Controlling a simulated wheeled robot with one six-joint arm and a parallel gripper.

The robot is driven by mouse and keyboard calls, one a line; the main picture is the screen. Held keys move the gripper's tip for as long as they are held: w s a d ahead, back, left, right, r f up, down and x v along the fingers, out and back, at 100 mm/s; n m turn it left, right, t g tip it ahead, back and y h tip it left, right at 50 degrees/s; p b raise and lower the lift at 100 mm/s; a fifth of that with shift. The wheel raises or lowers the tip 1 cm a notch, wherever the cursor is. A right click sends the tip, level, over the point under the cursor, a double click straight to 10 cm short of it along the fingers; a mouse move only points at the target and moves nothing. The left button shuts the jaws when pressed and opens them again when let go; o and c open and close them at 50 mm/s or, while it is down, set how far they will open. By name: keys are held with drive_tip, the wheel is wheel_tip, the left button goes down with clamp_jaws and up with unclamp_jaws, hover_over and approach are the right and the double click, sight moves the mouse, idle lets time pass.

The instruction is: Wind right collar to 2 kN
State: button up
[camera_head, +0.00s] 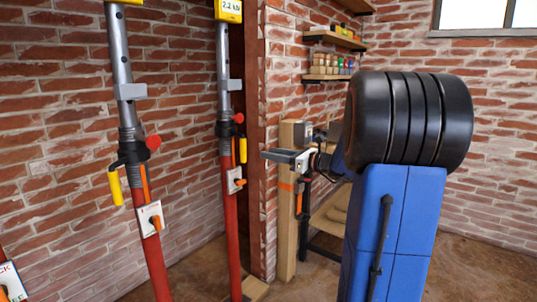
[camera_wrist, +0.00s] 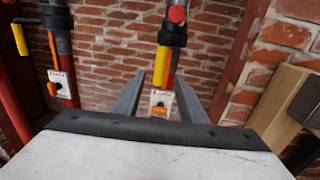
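The right prop has a grey upper tube (camera_head: 223,60), a red lower tube (camera_head: 230,225) and a yellow display (camera_head: 229,10) that appears to read 2.2 kN. Its black collar (camera_head: 226,130) has a red knob (camera_head: 238,117) and a hanging yellow handle (camera_head: 243,150). A white plate with an orange lever (camera_head: 236,181) sits below. The wrist view shows the collar (camera_wrist: 172,36) and handle (camera_wrist: 172,76) beyond my fingers. My gripper (camera_head: 272,155) is open and empty, right of the handle and apart from it. Its two fingers also show spread in the wrist view (camera_wrist: 158,88).
A similar left prop (camera_head: 155,255) stands nearby with its own yellow handle (camera_head: 116,188); its display is cut off. A brick pier with a wooden post (camera_head: 286,220) stands close behind my gripper. Shelves (camera_head: 335,40) with small jars hang at the back.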

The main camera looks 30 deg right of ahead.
drive_tip(key=shift+d, duration=0.1)
drive_tip(key=c, duration=0.8)
drive_tip(key=shift+d+n, duration=0.15)
drive_tip(key=shift+n, duration=0.35)
clamp_jaws()
drive_tip(key=d+n+y, duration=0.1)
drive_tip(key=d+n, duration=0.5)
drive_tip(key=n, duration=1.2)
drive_tip(key=w+a, duration=0.8)
drive_tip(key=shift+w+a+r+g, duration=0.2)
drive_tip(key=shift+w+r+g, duration=0.1)
drive_tip(key=shift+w, duration=0.05)
